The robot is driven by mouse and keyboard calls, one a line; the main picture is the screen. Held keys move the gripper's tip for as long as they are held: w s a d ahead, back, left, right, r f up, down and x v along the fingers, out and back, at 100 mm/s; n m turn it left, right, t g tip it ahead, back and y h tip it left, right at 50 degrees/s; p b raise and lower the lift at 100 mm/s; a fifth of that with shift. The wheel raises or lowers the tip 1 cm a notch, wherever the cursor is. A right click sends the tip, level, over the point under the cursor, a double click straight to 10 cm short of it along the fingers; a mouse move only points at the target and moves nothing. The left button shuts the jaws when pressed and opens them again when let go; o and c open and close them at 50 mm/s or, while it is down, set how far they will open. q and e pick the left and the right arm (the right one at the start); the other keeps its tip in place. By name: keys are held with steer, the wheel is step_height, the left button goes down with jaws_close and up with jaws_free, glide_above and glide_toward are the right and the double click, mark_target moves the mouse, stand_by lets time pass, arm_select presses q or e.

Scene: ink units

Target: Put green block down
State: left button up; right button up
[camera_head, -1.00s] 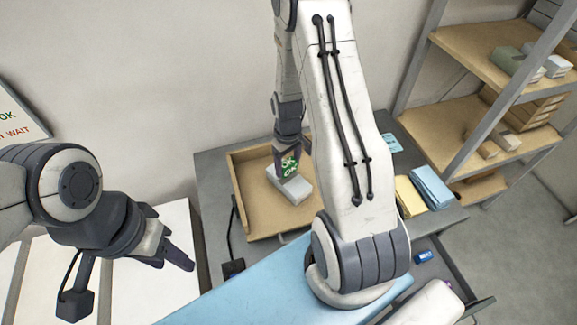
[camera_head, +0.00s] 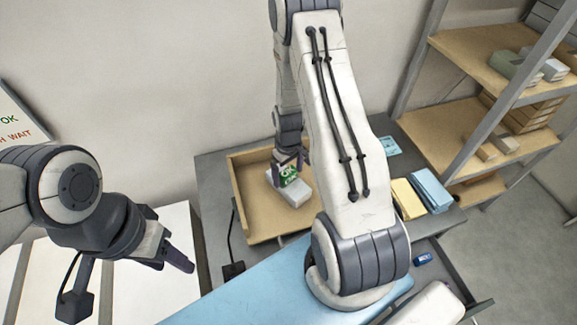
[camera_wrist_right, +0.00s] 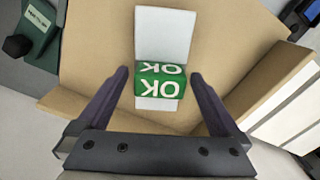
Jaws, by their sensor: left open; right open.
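The green block (camera_head: 288,181), marked OK in white, rests on a pale grey-white box (camera_head: 297,196) inside the wooden tray. In the right wrist view the green block (camera_wrist_right: 160,82) sits across the white box (camera_wrist_right: 165,35), which shows on both sides of it. My right gripper (camera_head: 289,160) is open above the block. Its two fingers (camera_wrist_right: 158,80) stand on either side of the block with a gap at each side. My left gripper (camera_head: 178,260) is open and empty at the left, away from the tray.
The wooden tray (camera_head: 248,209) has raised walls and stands on a grey table (camera_head: 212,190). Yellow (camera_head: 408,199) and blue (camera_head: 431,190) stacks lie right of my right arm. Shelves (camera_head: 462,133) with boxes stand at the right. Bare tray floor surrounds the white box.

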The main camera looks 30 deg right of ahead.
mark_target(288, 172)
steer(key=shift+r, duration=0.4)
step_height(288, 172, up, 11)
steer(key=b, duration=0.4)
steer(key=a+r+n, duration=0.1)
steer(key=a+r, duration=0.3)
steer(key=a, duration=0.3)
steer(key=s+a+r+n, duration=0.2)
steer(key=s+a+r, duration=0.2)
steer(key=s+a, duration=0.5)
steer(key=s+a+r+n+y, duration=0.1)
steer(key=s+a+r+n, duration=0.1)
steer(key=s+a, duration=0.6)
steer(key=s+r, duration=0.1)
steer(key=s, duration=0.2)
steer(key=shift+s+a+n, duration=0.2)
steer(key=shift+a+n, duration=0.1)
steer(key=shift+a, duration=0.05)
